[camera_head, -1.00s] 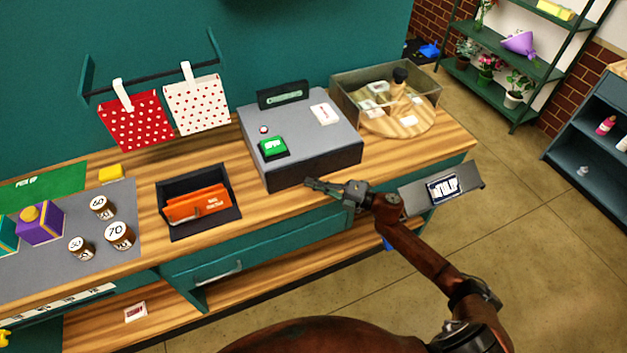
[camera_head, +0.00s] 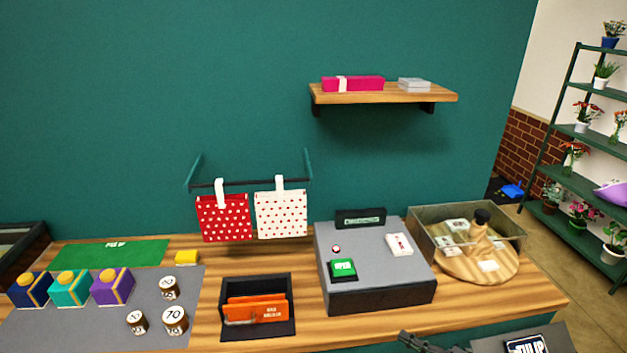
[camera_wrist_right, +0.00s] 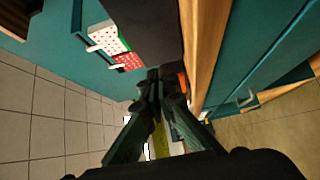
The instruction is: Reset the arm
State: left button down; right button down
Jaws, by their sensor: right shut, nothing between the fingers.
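My right gripper (camera_head: 432,343) shows at the bottom edge of the head view, in front of the counter's front edge and below the grey box. Its fingers are shut and empty. In the right wrist view the gripper (camera_wrist_right: 155,82) has its fingertips together, with nothing between them. Most of the right arm is below the head view's frame. My left gripper is in neither view.
The wooden counter (camera_head: 530,302) holds a grey box (camera_head: 385,288) with a green button, a black tray (camera_head: 287,322) with orange cards, and a glass bin (camera_head: 470,217). Polka-dot bags (camera_head: 223,218) hang behind. A TULIP sign (camera_head: 526,345) is close right of my gripper.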

jog(key=s+d+f+m+t+h, duration=0.1)
jog(key=s+d+f+m+h, duration=0.3)
jog(key=m+h, duration=0.45)
jog(key=s+d+f+m+h, duration=0.2)
jog(key=d+f+m+h, duration=0.35)
jog(key=m, duration=0.55)
jog(key=s+a+f+m+g, duration=0.2)
jog(key=s+f+g, duration=0.1)
jog(key=s, duration=0.6)
jog(key=s+a+f+m+g, duration=0.2)
jog(key=s+f+m+g, duration=0.15)
jog(key=s, duration=0.55)
jog(key=s+a+f+m+g, duration=0.2)
jog(key=s+f+g, duration=0.2)
jog(key=s, duration=0.5)
notch_tip(320, 180, down, 29)
jog(key=s+a+g, duration=0.1)
jog(key=s, duration=0.1)
jog(key=s+f+n+g, duration=0.1)
jog(key=s+f, duration=1.6)
jog(key=s, duration=0.2)
jog(key=shift+f+y, duration=0.25)
jog(key=shift+y, duration=0.15)
